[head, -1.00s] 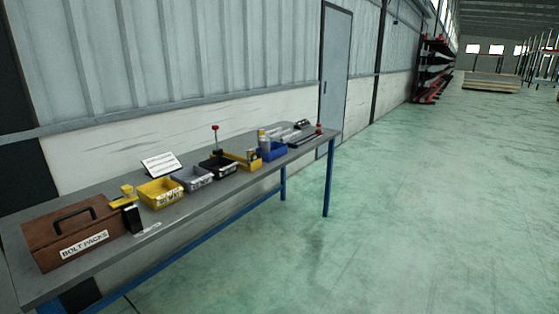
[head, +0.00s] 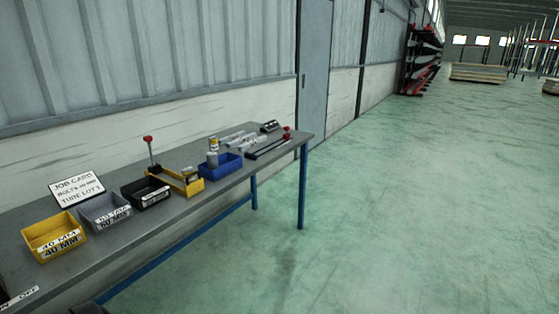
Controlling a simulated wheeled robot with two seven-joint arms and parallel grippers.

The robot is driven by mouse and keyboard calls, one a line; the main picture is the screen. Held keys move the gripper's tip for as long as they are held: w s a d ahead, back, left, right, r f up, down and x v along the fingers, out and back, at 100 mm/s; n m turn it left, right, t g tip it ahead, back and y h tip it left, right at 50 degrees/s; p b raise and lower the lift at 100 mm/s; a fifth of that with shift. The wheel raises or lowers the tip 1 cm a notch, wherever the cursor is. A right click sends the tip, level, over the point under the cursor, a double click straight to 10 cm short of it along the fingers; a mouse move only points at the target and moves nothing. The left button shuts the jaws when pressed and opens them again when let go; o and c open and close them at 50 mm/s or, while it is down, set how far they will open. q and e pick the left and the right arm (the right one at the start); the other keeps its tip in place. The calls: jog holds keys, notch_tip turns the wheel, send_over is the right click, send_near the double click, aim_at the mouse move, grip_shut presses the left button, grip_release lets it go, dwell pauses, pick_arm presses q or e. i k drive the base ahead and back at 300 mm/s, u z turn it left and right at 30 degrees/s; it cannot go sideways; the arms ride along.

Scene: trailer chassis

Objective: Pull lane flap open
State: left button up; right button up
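I cannot make out a lane flap for certain in the head view. A long grey workbench (head: 190,222) with blue legs runs along the wall at the left. On it stand a yellow bin (head: 54,237) marked 40 MM, a grey bin (head: 105,212), a black bin (head: 146,193), a yellow open holder (head: 181,181) and a blue bin (head: 220,167). A red-knobbed upright rod (head: 150,151) rises behind the black bin. Neither of my grippers is in view.
A job card (head: 77,190) leans at the bench's back. Silvery parts (head: 238,138) and a dark bar with a red end (head: 270,146) lie at its far end. A grey door (head: 314,75) is beyond. The green floor (head: 400,210) at the right is clear.

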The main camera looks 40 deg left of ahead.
aim_at(196, 187)
jog(key=z, duration=0.15)
jog(key=i, duration=1.85)
jog(key=u, duration=0.8)
jog(key=i, duration=0.95)
jog(key=u, duration=1.05)
